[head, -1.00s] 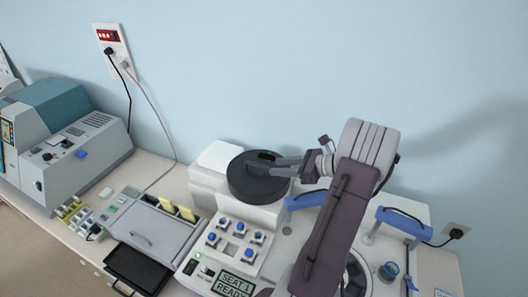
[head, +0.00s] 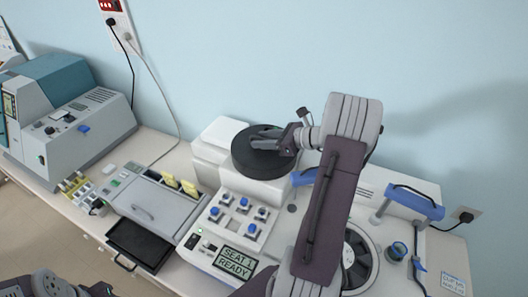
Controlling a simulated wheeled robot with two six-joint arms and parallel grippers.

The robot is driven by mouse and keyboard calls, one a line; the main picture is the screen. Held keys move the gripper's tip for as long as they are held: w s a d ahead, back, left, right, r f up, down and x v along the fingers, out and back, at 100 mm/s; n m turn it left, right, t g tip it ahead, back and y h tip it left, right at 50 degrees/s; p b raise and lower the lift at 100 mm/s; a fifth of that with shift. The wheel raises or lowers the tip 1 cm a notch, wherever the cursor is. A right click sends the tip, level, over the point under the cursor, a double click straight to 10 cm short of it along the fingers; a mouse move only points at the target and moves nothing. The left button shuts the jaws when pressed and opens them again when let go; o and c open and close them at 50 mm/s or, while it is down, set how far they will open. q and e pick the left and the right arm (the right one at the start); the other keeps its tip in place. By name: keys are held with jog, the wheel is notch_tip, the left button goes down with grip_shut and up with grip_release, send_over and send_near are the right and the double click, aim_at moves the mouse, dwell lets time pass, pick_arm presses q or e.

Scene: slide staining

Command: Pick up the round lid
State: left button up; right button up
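The round lid (head: 253,163) is a thick black disc with a raised handle on top. It lies flat on the white raised block at the back of the machine. My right gripper (head: 262,141) reaches over it from the right, with its fingers at the handle. The fingers hide most of the handle, and I cannot tell whether they grip it or only lie beside it. Part of my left arm shows at the bottom left corner; its fingertips are not visible.
The white machine has blue-capped knobs (head: 243,203) and a display (head: 234,262) reading "SEAT 1 READY". A blue-handled bar (head: 410,201) and a dark round opening (head: 357,262) are at the right. A grey-lidded tray unit (head: 155,212) and black tray (head: 139,246) stand left.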

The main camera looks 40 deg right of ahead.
jog(key=shift+a+r, duration=0.1)
jog(key=shift+a, duration=0.1)
jog(key=shift+w+d+f, duration=0.1)
jog(key=shift+d+f, duration=0.1)
jog(key=shift+d, duration=0.1)
grip_shut()
jog(key=shift+a+r, duration=0.1)
dwell(0.8)
